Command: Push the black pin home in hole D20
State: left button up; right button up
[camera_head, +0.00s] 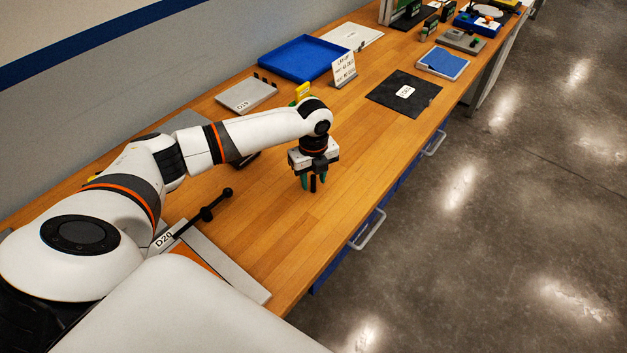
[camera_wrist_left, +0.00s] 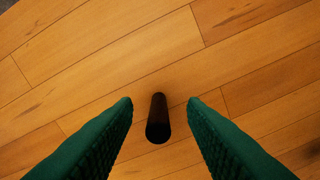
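My left gripper (camera_head: 312,184) points down over bare wooden bench, left of the bench's front edge. In the left wrist view its two green fingers (camera_wrist_left: 160,104) are apart. The black pin (camera_wrist_left: 158,118) shows between them as a dark cylinder seen nearly end-on, with wood visible on both sides, so the fingers do not appear to touch it. I cannot tell whether its lower end rests on the bench. The grey plate labelled D20 (camera_head: 233,268) lies at the near end, partly hidden by my body. Its hole is not visible. My right gripper is out of view.
A D15 plate (camera_head: 247,95), blue tray (camera_head: 303,59), sign card (camera_head: 344,69) and black mat (camera_head: 405,93) are farther along. The wood around my left gripper is clear.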

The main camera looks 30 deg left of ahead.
pick_arm(q)
jog(key=shift+w+a+f, duration=0.1)
jog(key=shift+f, duration=0.05)
grip_shut()
